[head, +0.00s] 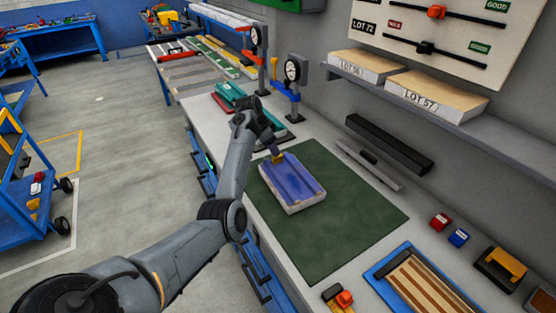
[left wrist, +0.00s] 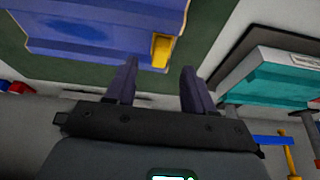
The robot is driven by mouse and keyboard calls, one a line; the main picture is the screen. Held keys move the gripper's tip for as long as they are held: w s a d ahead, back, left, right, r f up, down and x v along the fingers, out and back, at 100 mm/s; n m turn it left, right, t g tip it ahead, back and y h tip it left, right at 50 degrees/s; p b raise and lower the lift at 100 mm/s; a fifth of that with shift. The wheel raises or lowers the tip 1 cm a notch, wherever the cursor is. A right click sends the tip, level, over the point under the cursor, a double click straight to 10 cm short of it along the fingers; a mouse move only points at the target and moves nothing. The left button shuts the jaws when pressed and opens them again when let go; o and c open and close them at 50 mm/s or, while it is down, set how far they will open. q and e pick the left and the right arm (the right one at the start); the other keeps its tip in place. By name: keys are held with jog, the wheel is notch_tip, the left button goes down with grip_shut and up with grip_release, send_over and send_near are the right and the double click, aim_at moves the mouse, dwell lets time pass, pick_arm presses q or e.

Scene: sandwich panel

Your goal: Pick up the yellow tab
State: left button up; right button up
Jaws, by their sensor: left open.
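The yellow tab (left wrist: 161,50) sticks out from the edge of a blue-topped panel (left wrist: 100,25) in the left wrist view. In the head view the tab (head: 277,158) is a small yellow patch at the panel's far edge. The panel (head: 293,180) lies on a dark green mat (head: 345,205). My left gripper (left wrist: 158,80) is open, with its two dark fingers pointing toward the panel edge and the tab between their lines, just beyond the tips. In the head view the left gripper (head: 272,148) is close to the tab; whether it touches cannot be told. My right gripper is not in view.
A teal block (head: 230,95) stands behind the gripper, near dial gauges (head: 292,70). A black bar (head: 390,143) and a grey rail (head: 368,163) lie along the wall side. A blue tray (head: 425,285) with striped pieces is at the front right. The mat right of the panel is clear.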

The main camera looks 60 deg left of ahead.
aim_at(278, 158)
pick_arm(q)
jog(key=shift+b+x, duration=0.6)
jog(key=shift+x, duration=2.05)
grip_shut()
